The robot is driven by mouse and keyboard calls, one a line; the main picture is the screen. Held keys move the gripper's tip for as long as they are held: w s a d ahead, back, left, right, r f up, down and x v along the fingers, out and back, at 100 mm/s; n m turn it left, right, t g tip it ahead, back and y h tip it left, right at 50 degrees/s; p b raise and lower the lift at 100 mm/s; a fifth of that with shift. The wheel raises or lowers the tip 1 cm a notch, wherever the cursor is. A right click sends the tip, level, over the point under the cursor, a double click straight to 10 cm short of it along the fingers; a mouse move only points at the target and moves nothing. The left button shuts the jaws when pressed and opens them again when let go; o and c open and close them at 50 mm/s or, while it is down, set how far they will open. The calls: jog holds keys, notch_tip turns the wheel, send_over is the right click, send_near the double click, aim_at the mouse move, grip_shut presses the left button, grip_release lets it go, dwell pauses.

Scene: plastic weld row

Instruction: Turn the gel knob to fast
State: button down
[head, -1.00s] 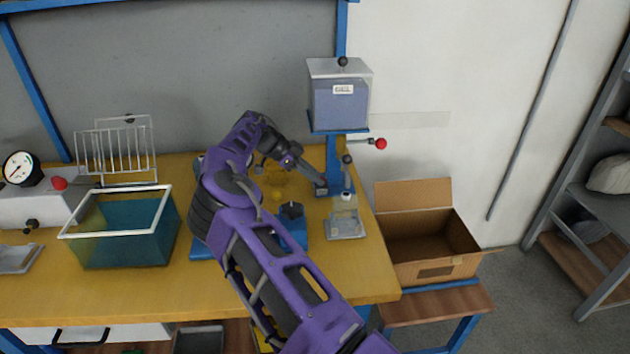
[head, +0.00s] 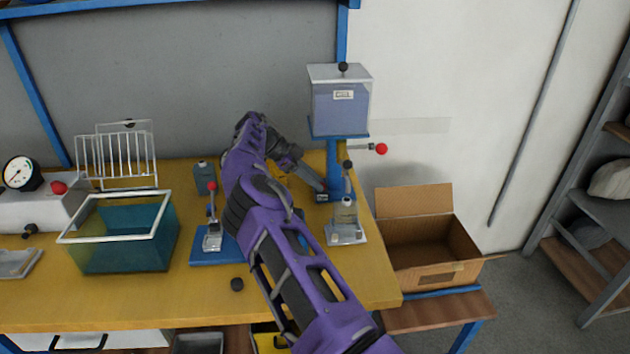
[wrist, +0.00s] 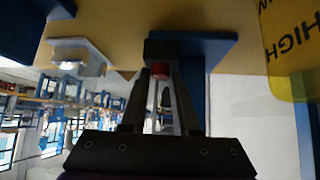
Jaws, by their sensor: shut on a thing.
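The gel tank (head: 341,105), a labelled pale box with a black-knobbed lid, stands on a blue post (head: 334,165) at the table's back right. My gripper (head: 323,194) reaches in from the left, low at the foot of this post. In the wrist view my gripper (wrist: 160,80) is shut on a small part with a red face, which seems to be the gel knob (wrist: 158,71). This sits at a dark block (wrist: 180,49) on a blue plate. The fingers hide much of it; no setting mark is legible.
A red-ball lever (head: 381,149) sticks out right of the post. An open carton (head: 430,245) is at right. A red-tipped lever stand (head: 212,225) and a teal tank (head: 125,240) are at left. A yellow sheet (wrist: 290,45) shows in the wrist view.

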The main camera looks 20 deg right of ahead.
jog(key=c, duration=0.7)
grip_release()
jog(key=shift+o, duration=0.2)
jog(key=shift+r, duration=0.1)
notch_tip(320, 180, up, 10)
jog(key=p, duration=0.1)
